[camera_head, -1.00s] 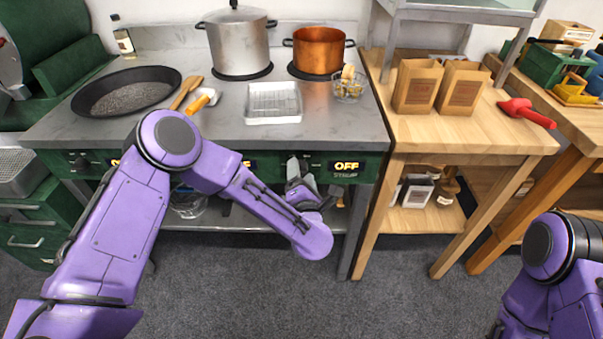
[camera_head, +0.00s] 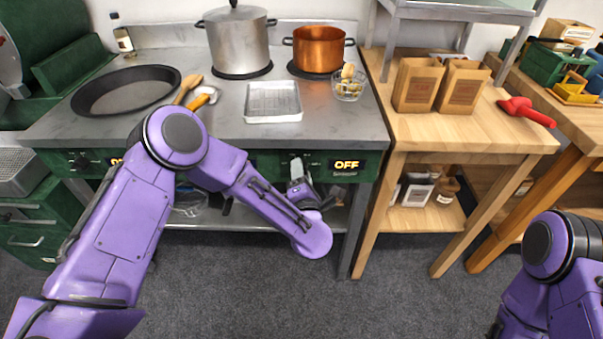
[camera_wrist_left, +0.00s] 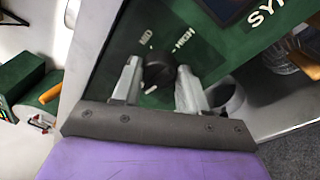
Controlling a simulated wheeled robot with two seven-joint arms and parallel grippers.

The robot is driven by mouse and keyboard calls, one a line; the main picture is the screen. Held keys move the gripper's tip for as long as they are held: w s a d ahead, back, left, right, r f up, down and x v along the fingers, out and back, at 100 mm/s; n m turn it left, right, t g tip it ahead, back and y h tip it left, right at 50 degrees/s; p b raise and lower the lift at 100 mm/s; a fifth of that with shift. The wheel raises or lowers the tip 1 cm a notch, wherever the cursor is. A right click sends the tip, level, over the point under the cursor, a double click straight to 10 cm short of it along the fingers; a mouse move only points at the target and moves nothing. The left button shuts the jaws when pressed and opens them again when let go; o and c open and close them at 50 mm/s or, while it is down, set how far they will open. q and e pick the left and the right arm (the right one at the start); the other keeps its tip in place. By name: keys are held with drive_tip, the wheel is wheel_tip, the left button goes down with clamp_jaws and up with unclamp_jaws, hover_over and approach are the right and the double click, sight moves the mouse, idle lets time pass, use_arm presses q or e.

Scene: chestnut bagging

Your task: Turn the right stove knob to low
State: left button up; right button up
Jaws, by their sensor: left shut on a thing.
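The right stove knob (camera_wrist_left: 157,72) is black and round, on the green front panel. In the left wrist view it sits between the fingers of my left gripper (camera_wrist_left: 158,80), which is shut on it. Printed labels MID and HIGH show beside the knob. In the head view my left gripper (camera_head: 297,170) is at the panel, just left of the display (camera_head: 347,165), which reads OFF in yellow. The gripper hides the knob there. My right gripper is out of view; only part of that arm shows at the right edge.
On the stove (camera_head: 330,120) stand a steel pot (camera_head: 238,42), a copper pot (camera_head: 318,52), a black pan (camera_head: 125,92), a metal tray (camera_head: 273,100) and a small glass bowl (camera_head: 349,85). A wooden table (camera_head: 450,130) stands to the right.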

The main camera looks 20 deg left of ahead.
use_arm(q)
drive_tip(key=m, duration=0.5)
drive_tip(key=m+t, duration=0.1)
drive_tip(key=m, duration=0.4)
drive_tip(key=shift+f+m+h, duration=0.2)
drive_tip(key=shift+m+h, duration=0.1)
drive_tip(key=shift+a, duration=0.1)
idle(0.3)
drive_tip(key=o, duration=1.1)
drive_tip(key=shift+c, duration=0.2)
drive_tip(key=v, duration=1)
drive_tip(key=shift+s+b, duration=0.35)
drive_tip(key=shift+b, duration=0.1)
drive_tip(key=shift+f+m, duration=0.15)
drive_tip(key=shift+m, duration=0.15)
